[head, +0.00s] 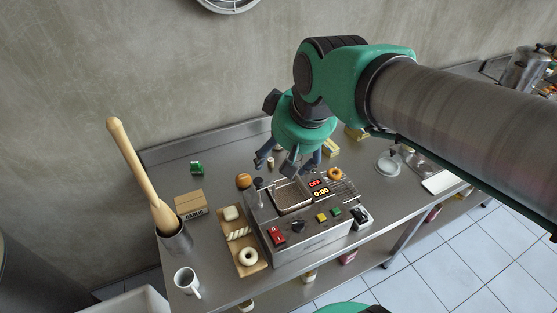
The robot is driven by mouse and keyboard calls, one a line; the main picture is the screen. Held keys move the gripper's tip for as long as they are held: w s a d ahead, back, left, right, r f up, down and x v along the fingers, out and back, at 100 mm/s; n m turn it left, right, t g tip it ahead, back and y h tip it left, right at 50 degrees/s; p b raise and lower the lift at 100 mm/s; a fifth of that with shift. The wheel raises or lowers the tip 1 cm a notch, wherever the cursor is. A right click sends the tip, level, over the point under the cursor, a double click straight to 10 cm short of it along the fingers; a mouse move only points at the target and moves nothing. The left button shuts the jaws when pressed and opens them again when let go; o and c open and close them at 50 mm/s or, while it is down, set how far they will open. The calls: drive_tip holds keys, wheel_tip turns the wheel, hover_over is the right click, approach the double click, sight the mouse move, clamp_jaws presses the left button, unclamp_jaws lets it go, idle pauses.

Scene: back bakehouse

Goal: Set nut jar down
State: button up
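My gripper (285,164) hangs above the back edge of the fryer-like machine (300,241), with its dark fingers spread apart. I see nothing held between them. No nut jar can be clearly made out. A small pale item with a dark top (271,162) stands on the steel table behind the machine, close to the fingers; it is too small to identify. A clear glass vessel (386,166) stands on the table to the right, and its contents cannot be told.
The table's back left is mostly clear.

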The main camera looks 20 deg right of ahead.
drive_tip(key=s+f, duration=0.2)
drive_tip(key=s, duration=0.6)
drive_tip(key=shift+s+a+m, duration=0.25)
drive_tip(key=shift+a+m, duration=0.15)
drive_tip(key=shift+a, duration=0.05)
drive_tip(key=shift+f+b, duration=0.5)
drive_tip(key=shift+b, duration=0.1)
